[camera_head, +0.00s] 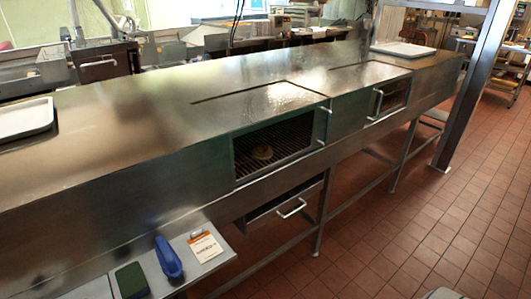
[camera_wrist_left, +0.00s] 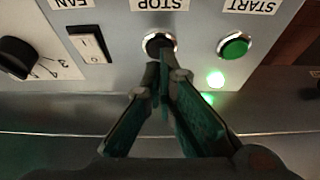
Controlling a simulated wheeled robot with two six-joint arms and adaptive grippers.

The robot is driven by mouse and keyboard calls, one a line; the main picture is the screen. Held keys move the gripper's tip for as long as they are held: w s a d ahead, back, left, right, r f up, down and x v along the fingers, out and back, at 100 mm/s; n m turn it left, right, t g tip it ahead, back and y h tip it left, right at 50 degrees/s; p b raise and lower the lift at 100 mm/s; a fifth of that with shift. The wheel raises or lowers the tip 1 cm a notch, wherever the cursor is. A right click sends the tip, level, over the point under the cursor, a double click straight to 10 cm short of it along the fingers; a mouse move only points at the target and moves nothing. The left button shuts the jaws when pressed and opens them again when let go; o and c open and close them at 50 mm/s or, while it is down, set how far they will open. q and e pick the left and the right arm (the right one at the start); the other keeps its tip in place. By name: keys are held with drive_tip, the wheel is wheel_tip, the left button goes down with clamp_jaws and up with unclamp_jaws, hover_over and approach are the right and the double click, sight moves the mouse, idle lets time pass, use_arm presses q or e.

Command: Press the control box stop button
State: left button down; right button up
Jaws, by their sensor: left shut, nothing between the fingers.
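In the left wrist view the grey control box (camera_wrist_left: 195,52) shows upside down. Its STOP button (camera_wrist_left: 158,43) is dark with a silver ring, below the STOP label. My left gripper (camera_wrist_left: 162,75) is shut and empty. Its fingertips point at the STOP button and overlap the ring's lower edge. I cannot tell whether they touch it. The green START button (camera_wrist_left: 235,46) is to the right, with a lit green lamp (camera_wrist_left: 215,78) below it. I cannot make out the control box or either gripper in the head view.
A FAN rocker switch (camera_wrist_left: 90,43) and a black knob (camera_wrist_left: 18,57) sit left of STOP. In the head view a long steel machine (camera_head: 130,110) crosses the scene, with a side shelf (camera_head: 205,262) holding a blue object (camera_head: 168,258) and a green pad (camera_head: 131,281). Tiled floor (camera_head: 440,225) is clear at right.

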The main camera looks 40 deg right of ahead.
use_arm(q)
drive_tip(key=shift+f, duration=0.15)
drive_tip(key=shift+f+b, duration=0.4)
drive_tip(key=shift+f, duration=0.25)
wheel_tip(320, 180, up, 7)
drive_tip(key=p, duration=0.8)
